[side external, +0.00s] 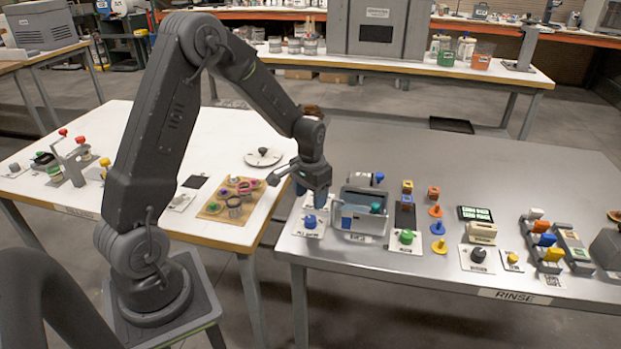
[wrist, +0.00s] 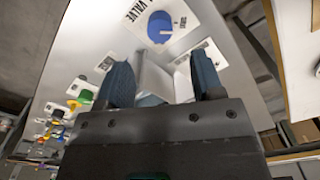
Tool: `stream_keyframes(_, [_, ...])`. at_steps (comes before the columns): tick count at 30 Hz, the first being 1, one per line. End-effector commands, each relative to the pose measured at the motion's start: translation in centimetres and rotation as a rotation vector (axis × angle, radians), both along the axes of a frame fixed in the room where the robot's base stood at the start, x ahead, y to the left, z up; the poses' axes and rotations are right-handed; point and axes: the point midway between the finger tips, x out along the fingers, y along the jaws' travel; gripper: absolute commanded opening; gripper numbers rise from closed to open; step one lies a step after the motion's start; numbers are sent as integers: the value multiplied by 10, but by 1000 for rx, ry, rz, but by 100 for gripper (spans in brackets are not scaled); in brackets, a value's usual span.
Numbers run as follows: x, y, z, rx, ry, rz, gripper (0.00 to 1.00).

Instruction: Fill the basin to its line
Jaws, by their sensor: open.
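A grey open-topped box (side external: 348,222) that looks like the basin stands near the front left of the metal table. A teal piece shows at its right side. I cannot make out a fill line or a liquid level. A round blue valve knob (side external: 309,222) sits on a white card left of the box; it also shows in the wrist view (wrist: 160,27) beside the word VALVE. My gripper (side external: 310,193) is open above the valve card, left of the box. In the wrist view my fingers (wrist: 164,82) are apart, with a pale piece visible between them that I cannot identify.
Right of the box stand a green knob (side external: 406,237), orange and blue stacked pieces, a dark knob (side external: 478,255) and racks of coloured blocks (side external: 548,254). A white table (side external: 110,220) with a wooden board (side external: 231,211) is at left. The metal table's back is clear.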

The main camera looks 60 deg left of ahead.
Motion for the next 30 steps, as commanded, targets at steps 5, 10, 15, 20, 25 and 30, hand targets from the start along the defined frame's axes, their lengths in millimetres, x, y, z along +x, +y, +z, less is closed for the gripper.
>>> stream_keyframes(5, [0, 0, 35, 2, -3, 0, 61])
stream_keyframes(10, [0, 0, 53, 0, -2, 1, 61])
stream_keyframes(15, [0, 0, 58, 0, 0, 1, 61])
stream_keyframes(20, [0, 0, 58, 0, 0, 1, 61])
stream_keyframes(25, [-2, -4, 65, 4, -10, -5, 61])
stream_keyframes(30, [-17, -34, 107, 29, -81, -38, 61])
